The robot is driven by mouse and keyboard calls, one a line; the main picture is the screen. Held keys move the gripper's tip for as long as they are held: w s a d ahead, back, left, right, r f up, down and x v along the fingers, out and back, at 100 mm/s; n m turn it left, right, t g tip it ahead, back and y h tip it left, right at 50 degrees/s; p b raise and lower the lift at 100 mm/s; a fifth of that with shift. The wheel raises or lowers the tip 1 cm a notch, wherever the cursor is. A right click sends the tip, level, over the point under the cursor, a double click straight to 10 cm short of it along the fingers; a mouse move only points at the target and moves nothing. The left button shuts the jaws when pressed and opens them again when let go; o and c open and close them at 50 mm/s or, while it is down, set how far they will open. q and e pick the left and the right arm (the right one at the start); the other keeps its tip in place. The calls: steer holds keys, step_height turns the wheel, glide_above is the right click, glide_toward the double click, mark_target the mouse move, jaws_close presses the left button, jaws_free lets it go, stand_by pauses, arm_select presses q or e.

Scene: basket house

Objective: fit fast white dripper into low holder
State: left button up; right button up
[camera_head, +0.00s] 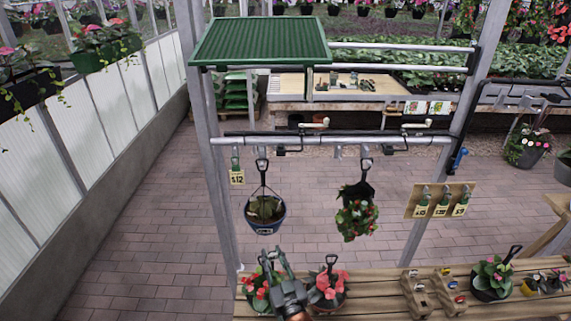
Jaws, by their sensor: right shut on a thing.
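My right gripper (273,256) reaches up from the bottom edge in the head view, over the slatted bench. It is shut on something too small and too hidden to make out. Its fingers are between two potted plants, overlapping the left one. Two small wooden racks (415,294) and (447,293) stand on the bench to the right, apart from the gripper. They carry small coloured pieces, some of them pale, red and blue. I cannot tell which part is the low holder or pick out the white dripper for certain. My left gripper is not in view.
A red-flowered pot (257,292) and a pink-flowered pot (329,288) flank the gripper on the bench (378,285). A blue pot (265,222) and a red-flowered basket (357,218) hang from the rail (330,139). A tag board (440,200) is at right.

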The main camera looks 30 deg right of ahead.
steer(key=w+d+r+m+g+h+p, duration=0.1)
steer(key=w+d+r+h+p, duration=0.2)
steer(key=r, duration=0.8)
steer(key=w+d+r+m+p, duration=0.1)
steer(key=w+d+r+p, duration=0.4)
steer(key=r, duration=0.7)
steer(key=w+d+r+m+g+h+p, duration=0.1)
steer(key=w+d+r+m+h+p, duration=0.3)
steer(key=r, duration=0.7)
steer(key=shift+w+d+n+y, duration=0.25)
steer(key=shift+w+d+n, duration=0.15)
steer(key=shift+w, duration=0.55)
steer(key=shift+w+d+n+y, duration=0.2)
steer(key=shift+w+d+n, duration=0.2)
steer(key=shift+w, duration=0.55)
steer(key=shift+w+d+n+y, duration=0.3)
steer(key=shift+w+n, duration=0.1)
steer(key=shift+w, duration=0.55)
steer(key=shift+w+d+f+b, duration=0.2)
steer(key=shift+w+f+b, duration=0.25)
steer(key=shift+b, duration=0.15)
steer(key=shift+s, duration=0.1)
